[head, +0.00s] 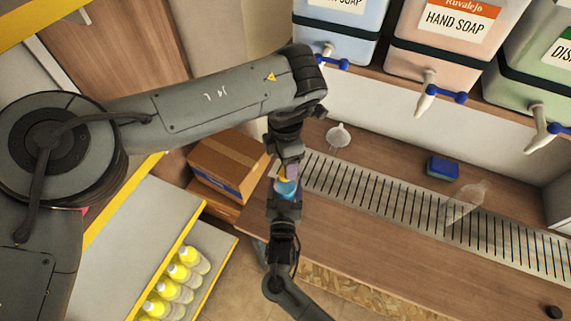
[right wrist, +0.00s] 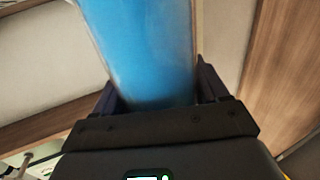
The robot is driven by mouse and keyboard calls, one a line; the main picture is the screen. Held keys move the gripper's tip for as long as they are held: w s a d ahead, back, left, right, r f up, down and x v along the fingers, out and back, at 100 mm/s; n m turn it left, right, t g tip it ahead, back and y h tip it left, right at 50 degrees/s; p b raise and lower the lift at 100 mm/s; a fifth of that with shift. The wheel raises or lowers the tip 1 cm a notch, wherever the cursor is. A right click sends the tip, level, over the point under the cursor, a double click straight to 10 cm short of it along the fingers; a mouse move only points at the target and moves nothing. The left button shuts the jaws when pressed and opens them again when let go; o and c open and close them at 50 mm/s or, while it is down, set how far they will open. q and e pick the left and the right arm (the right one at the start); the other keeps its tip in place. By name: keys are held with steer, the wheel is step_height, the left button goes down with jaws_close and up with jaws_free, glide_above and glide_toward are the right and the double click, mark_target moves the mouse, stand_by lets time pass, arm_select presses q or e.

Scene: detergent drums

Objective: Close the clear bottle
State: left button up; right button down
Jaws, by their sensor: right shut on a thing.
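A bottle filled with blue liquid (head: 286,188) is held between my two grippers in the head view. My right gripper (head: 285,202), coming up from below, is shut on it. In the right wrist view the blue bottle (right wrist: 145,60) fills the space between the fingers. My left gripper (head: 288,168) is right above the bottle's top. A small pale purple and yellowish patch shows there; I cannot tell whether it is a cap or whether the left fingers are shut. The bottle's neck is mostly hidden. A clear empty bottle (head: 467,202) is at the right on the drain grate.
A clear funnel (head: 338,136) and a blue sponge (head: 442,167) are on the wooden counter (head: 350,230) by the grate (head: 400,203). Soap drums with taps (head: 428,90) hang over the back. Cardboard boxes (head: 228,165) and yellow bottles (head: 180,273) are at the left.

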arm_select(q)
steer(key=shift+r, duration=0.1)
steer(key=shift+c, duration=0.2)
steer(key=n, duration=0.4)
steer(key=shift+s, duration=0.1)
steer(key=n, duration=0.3)
steer(key=shift+s+d+n, duration=0.1)
steer(key=shift+s+n, duration=0.05)
steer(key=shift+n, duration=0.25)
steer(key=n, duration=0.6)
steer(key=shift+s+r, duration=0.1)
steer(key=n, duration=0.4)
steer(key=shift+r, duration=0.25)
steer(key=n, duration=0.2)
steer(key=r+n, duration=0.1)
steer(key=n, duration=0.1)
steer(key=shift+r+n, duration=0.1)
steer(key=shift+n, duration=0.2)
steer(key=shift+w+r, duration=0.35)
steer(key=shift+r, duration=0.5)
steer(key=shift+f, duration=0.1)
